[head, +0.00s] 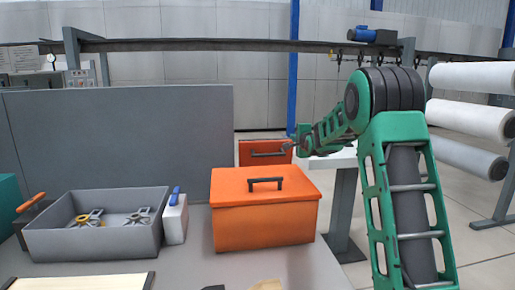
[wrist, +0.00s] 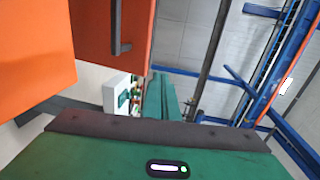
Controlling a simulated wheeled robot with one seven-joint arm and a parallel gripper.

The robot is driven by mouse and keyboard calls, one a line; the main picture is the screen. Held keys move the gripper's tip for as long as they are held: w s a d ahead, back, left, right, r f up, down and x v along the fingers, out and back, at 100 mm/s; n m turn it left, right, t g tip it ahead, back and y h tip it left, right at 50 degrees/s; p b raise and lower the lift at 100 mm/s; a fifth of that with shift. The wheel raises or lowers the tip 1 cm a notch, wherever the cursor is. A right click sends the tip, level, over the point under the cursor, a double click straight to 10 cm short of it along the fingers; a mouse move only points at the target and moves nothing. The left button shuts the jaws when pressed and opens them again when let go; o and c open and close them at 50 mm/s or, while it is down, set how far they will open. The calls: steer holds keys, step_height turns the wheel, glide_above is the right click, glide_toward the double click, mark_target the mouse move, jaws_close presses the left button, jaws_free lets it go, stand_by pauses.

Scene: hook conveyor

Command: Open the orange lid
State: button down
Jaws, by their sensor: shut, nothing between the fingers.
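An orange box (head: 262,228) stands on the grey table, its orange lid (head: 225,186) lying flat and closed on top. A black bar handle (head: 266,181) rises from the lid. Behind the box is a smaller orange panel (head: 246,146) with a dark handle (head: 266,154). My gripper (head: 296,140) is shut and empty, beside the right end of that panel, above and behind the box, apart from the lid handle. In the wrist view, one orange surface (wrist: 30,55) fills the left, and another (wrist: 92,30) carries a dark handle (wrist: 117,30). Fingertip detail is too small to tell.
A grey bin (head: 95,240) with metal parts stands on the left, with a white block (head: 174,220) beside it. A grey partition (head: 120,130) stands behind. White rolls (head: 470,115) hang at right. A light-coloured board (head: 80,282) lies at the front left.

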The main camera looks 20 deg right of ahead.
steer(key=s+a+f+n+g, duration=0.2)
steer(key=s+f+n+g, duration=0.1)
steer(key=s, duration=1.3)
steer(key=s+a+f+n+g+y, duration=0.1)
steer(key=s+f+n+g, duration=0.3)
steer(key=s, duration=1.2)
steer(key=s+a+f+n+g, duration=0.3)
steer(key=s+f+g, duration=0.2)
steer(key=s, duration=1.2)
steer(key=shift+a+f+n+g+y, duration=0.2)
steer(key=shift+f+n+g+y, duration=0.2)
steer(key=shift+f, duration=0.15)
steer(key=c, duration=2.1)
jaws_free()
steer(key=s+a+f+n+g, duration=0.1)
steer(key=s+a, duration=0.1)
steer(key=s, duration=0.3)
steer(key=s+a+f+n+g+y, duration=0.1)
steer(key=s, duration=0.4)
steer(key=s+a+f+n+g, duration=0.1)
steer(key=s+a, duration=0.1)
steer(key=s, duration=0.3)
steer(key=shift+s+a+f+y, duration=0.2)
steer(key=shift+a+f+y, duration=0.1)
steer(key=o, duration=0.3)
steer(key=shift+s+a, duration=0.1)
steer(key=shift+s, duration=0.15)
